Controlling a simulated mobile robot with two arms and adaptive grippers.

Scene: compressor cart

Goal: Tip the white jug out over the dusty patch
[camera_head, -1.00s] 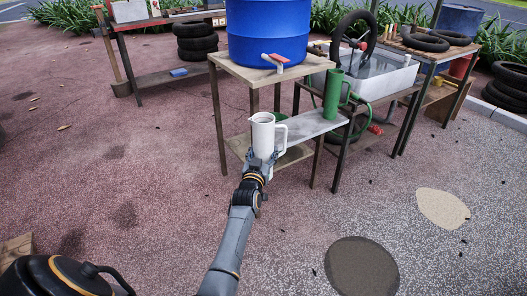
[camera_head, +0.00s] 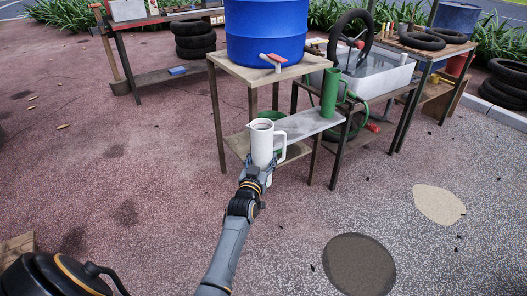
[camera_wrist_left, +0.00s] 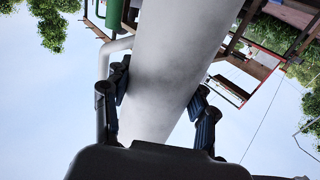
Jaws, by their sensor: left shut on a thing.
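The white jug (camera_head: 261,146) is upright, its open top facing up and its handle on the right. My left gripper (camera_head: 257,174) is shut on the jug's lower body. In the left wrist view the fingers close on both sides of the white jug (camera_wrist_left: 170,75). The jug shows in front of the low shelf of the wooden stand. A pale sandy patch (camera_head: 438,205), which looks like the dusty one, lies on the ground at the right. A dark round patch (camera_head: 360,266) lies nearer. My right gripper is not in view.
A blue barrel (camera_head: 267,32) with a red-handled tap stands on the wooden stand (camera_head: 228,68). Tyres (camera_head: 196,39) stand behind. The ground around the patches is largely clear.

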